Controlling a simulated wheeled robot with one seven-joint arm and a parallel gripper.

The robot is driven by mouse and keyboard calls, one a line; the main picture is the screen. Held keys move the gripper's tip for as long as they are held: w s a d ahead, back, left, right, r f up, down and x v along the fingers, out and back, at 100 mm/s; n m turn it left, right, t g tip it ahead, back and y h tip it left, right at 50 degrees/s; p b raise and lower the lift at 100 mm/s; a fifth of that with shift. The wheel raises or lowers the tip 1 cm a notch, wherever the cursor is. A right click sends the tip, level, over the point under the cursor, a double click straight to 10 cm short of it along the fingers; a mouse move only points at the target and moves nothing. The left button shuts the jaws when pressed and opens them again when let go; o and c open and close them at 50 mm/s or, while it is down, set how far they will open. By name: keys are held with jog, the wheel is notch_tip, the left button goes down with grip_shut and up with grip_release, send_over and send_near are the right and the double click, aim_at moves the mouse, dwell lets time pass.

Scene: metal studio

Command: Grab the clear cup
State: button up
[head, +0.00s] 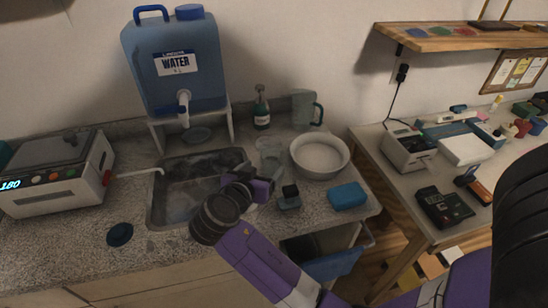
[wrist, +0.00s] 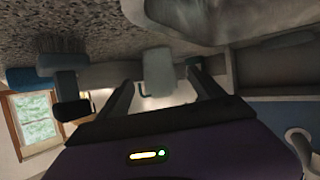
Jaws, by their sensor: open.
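A pale translucent shape, which looks like the cup (wrist: 157,72), shows between the fingers. Whether a finger touches it I cannot tell.
The sink (head: 185,205) lies to the left, the white bowl (head: 320,155) to the right. A dark-topped brush (head: 289,199) and a blue sponge (head: 347,196) sit right of my gripper. A handled jug (head: 304,108) and green bottle (head: 261,110) stand behind.

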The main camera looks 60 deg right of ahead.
aim_at(268, 166)
jog(key=shift+f+p+x, duration=0.1)
jog(key=shift+p+x, duration=0.35)
jog(key=shift+x, duration=1.25)
jog(key=shift+f+p+x, duration=0.15)
jog(key=shift+p+x, duration=0.3)
jog(key=shift+x, duration=1.25)
jog(key=shift+s, duration=0.15)
jog(key=c, duration=1.4)
jog(key=shift+c, duration=0.6)
jog(key=shift+r, duration=0.25)
